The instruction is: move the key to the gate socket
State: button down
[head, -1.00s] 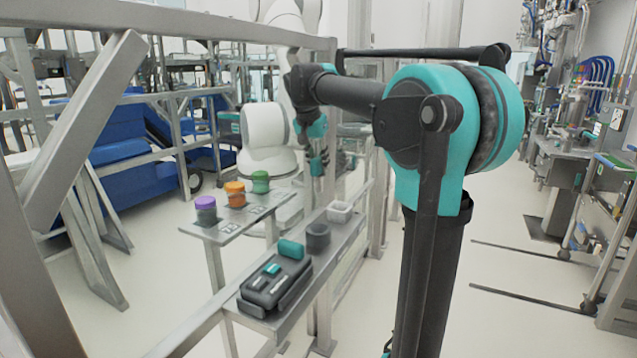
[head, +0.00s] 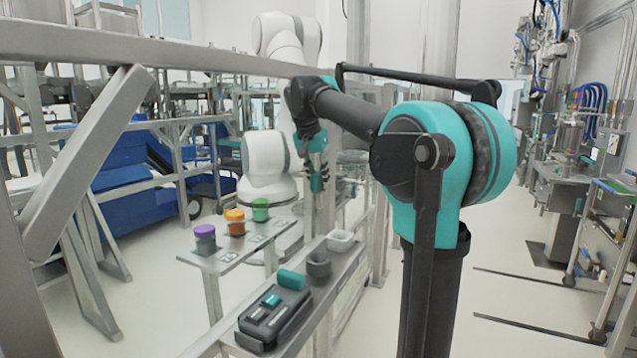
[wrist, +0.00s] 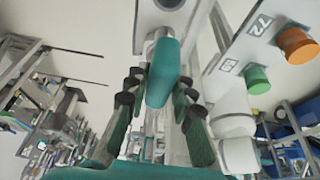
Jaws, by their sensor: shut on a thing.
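My gripper (wrist: 150,115) is shut on a teal key (wrist: 163,72) in the wrist view, with dark-green fingers on both sides of it. In the head view my gripper (head: 317,178) hangs down above the far part of the grey shelf, clear of the cups; the key is too small to make out there. A pale grey block with a round dark opening (wrist: 168,4) shows at the top edge of the wrist view, beyond the key. I cannot tell whether it is the gate socket.
A numbered stand (head: 220,262) with purple, orange and green-lidded jars is to the left.

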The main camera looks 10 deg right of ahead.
jog(key=shift+r, duration=2.15)
